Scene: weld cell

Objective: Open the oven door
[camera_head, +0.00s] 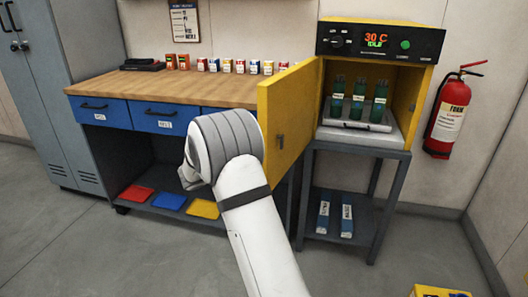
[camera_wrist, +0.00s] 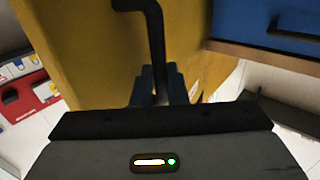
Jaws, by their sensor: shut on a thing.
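The yellow oven (camera_head: 430,70) stands at the right in the head view. Its door (camera_head: 290,95) is swung wide open to the left, and the inside shows. In the wrist view the yellow door face (camera_wrist: 80,50) fills much of the upper left, with a dark bent handle (camera_wrist: 154,30) on it. My gripper (camera_wrist: 166,84) is shut on this handle; its fingers are partly hidden by the handle and the dark gripper body. In the head view my arm hides the fingers and the handle.
Three green bottles (camera_head: 358,99) stand inside the oven on a grey plate. The oven rests on a dark stand (camera_head: 375,185). A wooden workbench (camera_head: 190,88) with blue drawers is close by on the left. A red extinguisher (camera_head: 449,115) hangs at the right.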

